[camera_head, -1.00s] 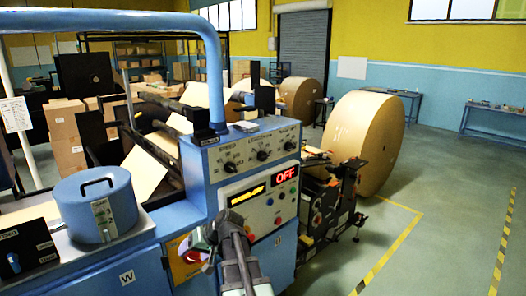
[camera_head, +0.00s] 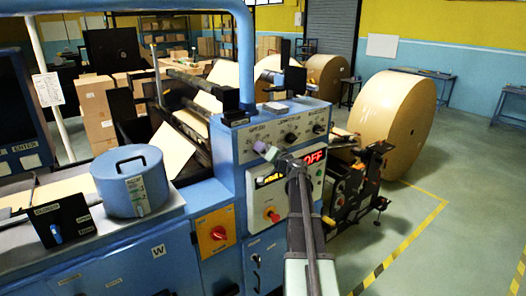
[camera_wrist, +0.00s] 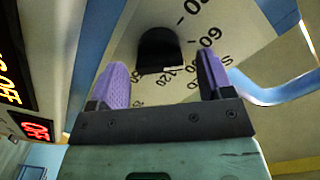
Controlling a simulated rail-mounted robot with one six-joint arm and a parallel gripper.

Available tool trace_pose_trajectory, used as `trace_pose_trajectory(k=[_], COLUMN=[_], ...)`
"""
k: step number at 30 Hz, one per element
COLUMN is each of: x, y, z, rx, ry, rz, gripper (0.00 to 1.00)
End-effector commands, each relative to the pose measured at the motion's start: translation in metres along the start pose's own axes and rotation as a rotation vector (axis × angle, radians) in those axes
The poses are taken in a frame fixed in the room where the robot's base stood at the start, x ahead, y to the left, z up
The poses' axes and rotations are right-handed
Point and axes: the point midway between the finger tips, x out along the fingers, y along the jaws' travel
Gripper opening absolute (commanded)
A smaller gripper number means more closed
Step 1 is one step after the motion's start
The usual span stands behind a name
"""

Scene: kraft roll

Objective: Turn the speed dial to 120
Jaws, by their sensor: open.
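My gripper (camera_wrist: 164,76) has two purple fingers, open, one on each side of the knob in the picture, with a gap to both. In the head view my gripper (camera_head: 266,150) is at the left dial of the blue control panel (camera_head: 236,150) and mostly hides that dial.
Other black knobs (camera_head: 292,137) sit to the right on the same panel. Below are a red OFF display (camera_head: 314,157) and a red button (camera_head: 272,215). A red rotary switch (camera_head: 218,233) is on a yellow plate. A large kraft roll (camera_head: 396,125) stands behind right.

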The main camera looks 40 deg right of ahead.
Motion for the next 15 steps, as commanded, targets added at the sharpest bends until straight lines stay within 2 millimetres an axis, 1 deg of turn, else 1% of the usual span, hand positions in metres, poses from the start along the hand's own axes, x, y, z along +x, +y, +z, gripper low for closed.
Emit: trace_pose_trajectory(k=[1, 3, 11, 14, 15], x=[0.0081, 0.0137, 0.0158, 0.0157, 0.0157], y=[0.0008, 0.0005, -0.0002, -0.0002, -0.0002], z=[-0.0008, -0.0005, 0.0002, 0.0002, 0.0002], rx=[0.0, 0.0, 0.0, 0.0, 0.0], ry=[-0.001, -0.001, 0.0, 0.0, 0.0], rz=[-0.001, 0.0, 0.0, 0.0, 0.0], gripper=[0.73, 0.73, 0.73, 0.6, 0.54])
